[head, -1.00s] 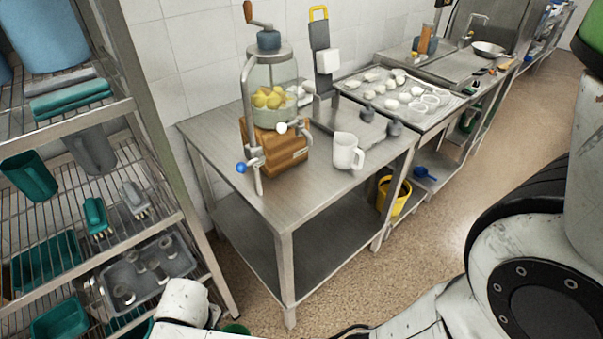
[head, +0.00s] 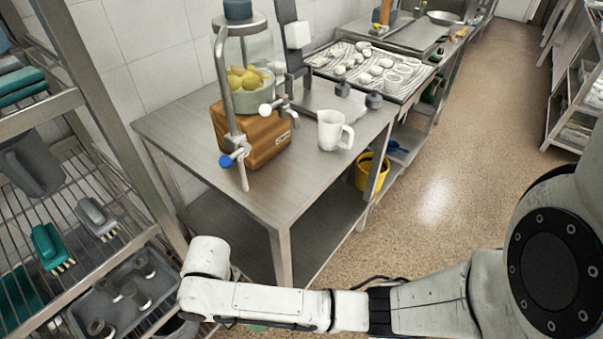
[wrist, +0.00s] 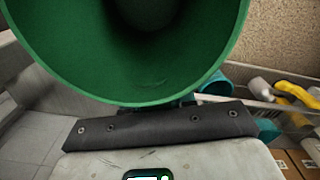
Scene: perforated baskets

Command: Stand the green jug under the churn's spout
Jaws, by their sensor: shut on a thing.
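The green jug (wrist: 160,90) fills the top of the wrist view, its wide round mouth facing the camera. My gripper (wrist: 160,125) is shut on it; the fingertips are mostly hidden behind its wall. In the head view my gripper is out of sight below my forearm, and a small green patch at the bottom edge may be the jug. The churn (head: 258,135) stands on the steel table, with a glass jar of yellow lumps over a wooden base. Its metal spout (head: 243,178) with a blue knob points down near the table's front left edge. The tabletop under it is bare.
A white jug (head: 333,131) stands right of the churn on the steel table (head: 190,130). A wire rack (head: 75,205) with brushes and a grey tray is close on the left. A yellow bucket (head: 370,172) sits under the worktop. The floor to the right is clear.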

